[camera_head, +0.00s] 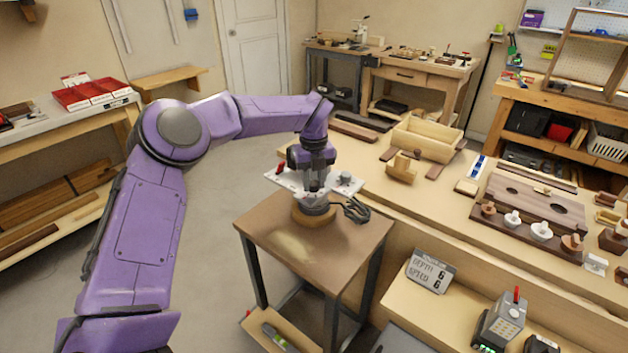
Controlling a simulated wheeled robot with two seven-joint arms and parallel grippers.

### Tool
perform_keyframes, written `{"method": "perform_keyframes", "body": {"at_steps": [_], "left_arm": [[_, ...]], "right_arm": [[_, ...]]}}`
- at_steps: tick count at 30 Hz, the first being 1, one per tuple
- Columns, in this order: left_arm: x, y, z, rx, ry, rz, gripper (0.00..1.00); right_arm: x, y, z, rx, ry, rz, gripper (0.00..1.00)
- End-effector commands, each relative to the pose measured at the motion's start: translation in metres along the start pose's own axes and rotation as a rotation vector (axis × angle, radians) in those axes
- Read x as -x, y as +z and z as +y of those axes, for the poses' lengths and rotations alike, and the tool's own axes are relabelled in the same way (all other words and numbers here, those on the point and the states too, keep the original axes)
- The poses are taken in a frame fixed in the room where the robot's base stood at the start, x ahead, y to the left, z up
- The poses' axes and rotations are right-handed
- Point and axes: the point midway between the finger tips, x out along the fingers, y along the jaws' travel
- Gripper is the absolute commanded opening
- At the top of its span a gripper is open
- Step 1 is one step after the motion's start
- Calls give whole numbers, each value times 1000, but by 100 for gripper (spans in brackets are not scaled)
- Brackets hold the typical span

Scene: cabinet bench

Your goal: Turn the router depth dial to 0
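The router (313,208) stands on a small brown-topped stand (265,228) in the middle of the head view. It has a pale plate with a red knob (280,168) at its left and a grey knob (346,177) at its right. My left gripper (315,182) points down over the router's middle from above. Its fingers overlap the router, so I cannot tell whether they are open or shut, or whether they touch it. I cannot make out the depth dial's marks. A display (430,271) reads DEPTH 6 and SPEED 6. My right gripper is not in view.
A long workbench (405,205) runs along the right of the stand, with a wooden tray (428,138) and a board with small knobs (535,205). A black cable (355,210) lies beside the router. A grey device with a red top (500,322) stands at lower right. Floor left of the stand is clear.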

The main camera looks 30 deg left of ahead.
Motion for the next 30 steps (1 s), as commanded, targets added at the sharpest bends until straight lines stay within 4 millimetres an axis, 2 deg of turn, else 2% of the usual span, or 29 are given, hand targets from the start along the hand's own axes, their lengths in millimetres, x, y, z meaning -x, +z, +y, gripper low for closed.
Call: {"method": "perform_keyframes", "body": {"at_steps": [11, 30], "left_arm": [[2, 1, 0, -103, -2, -1, 3], [3, 1, 0, -676, -5, -4, 3]], "right_arm": [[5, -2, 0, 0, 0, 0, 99], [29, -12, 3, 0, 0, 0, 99]]}}
